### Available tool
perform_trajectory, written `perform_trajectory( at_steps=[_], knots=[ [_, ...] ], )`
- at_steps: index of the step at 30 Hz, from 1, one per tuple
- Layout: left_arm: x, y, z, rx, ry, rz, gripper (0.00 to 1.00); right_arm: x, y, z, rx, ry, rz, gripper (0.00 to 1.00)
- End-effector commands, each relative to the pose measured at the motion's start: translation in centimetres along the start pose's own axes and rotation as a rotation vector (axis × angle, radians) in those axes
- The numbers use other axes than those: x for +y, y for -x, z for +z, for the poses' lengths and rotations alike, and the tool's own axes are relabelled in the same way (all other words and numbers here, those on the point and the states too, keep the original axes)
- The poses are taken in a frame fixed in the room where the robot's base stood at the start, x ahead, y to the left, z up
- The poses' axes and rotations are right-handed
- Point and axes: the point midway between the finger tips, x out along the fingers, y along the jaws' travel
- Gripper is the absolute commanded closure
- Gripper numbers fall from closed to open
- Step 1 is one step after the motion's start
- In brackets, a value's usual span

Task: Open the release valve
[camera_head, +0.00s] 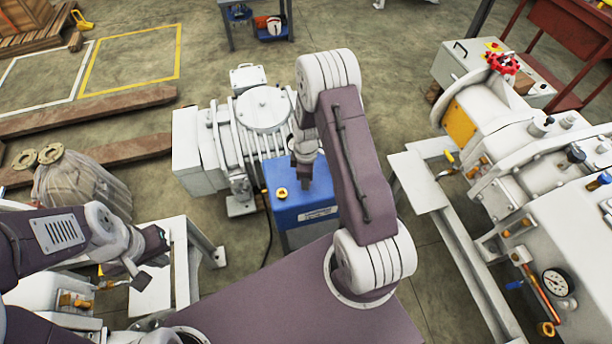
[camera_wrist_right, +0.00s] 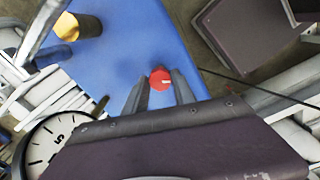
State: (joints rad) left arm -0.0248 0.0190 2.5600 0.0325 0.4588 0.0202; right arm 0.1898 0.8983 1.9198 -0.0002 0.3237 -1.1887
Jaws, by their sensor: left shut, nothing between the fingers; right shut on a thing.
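My right gripper (camera_wrist_right: 160,88) is shut on a small red knob (camera_wrist_right: 160,78) with a white mark. In the right wrist view the knob sits between the two fingertips, against the blue housing (camera_wrist_right: 125,45). In the head view my right gripper (camera_head: 306,175) is beside the blue housing (camera_head: 310,208), and the red knob is not visible there. My left gripper (camera_head: 140,281) is shut and empty at the lower left, above a white frame. I cannot tell from the frames whether the knob has been turned.
A ribbed white pump (camera_head: 262,110) stands behind the blue housing. A large white machine with a red handwheel (camera_head: 503,63) fills the right side. Wooden beams (camera_head: 90,112) lie at left.

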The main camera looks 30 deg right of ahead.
Motion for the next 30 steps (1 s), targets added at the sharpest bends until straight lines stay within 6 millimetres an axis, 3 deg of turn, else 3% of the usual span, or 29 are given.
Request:
perform_trajectory(
  at_steps=[15,30],
  knots=[
    [0.0,1.8,-0.2,0.000,0.000,0.000,1.00,0.0,0.1,0.0,0.000,0.456,0.000,1.00],
    [0.1,2.4,-0.2,0.000,0.000,0.000,1.00,0.0,0.0,0.0,0.000,0.680,0.000,1.00]
  ],
)
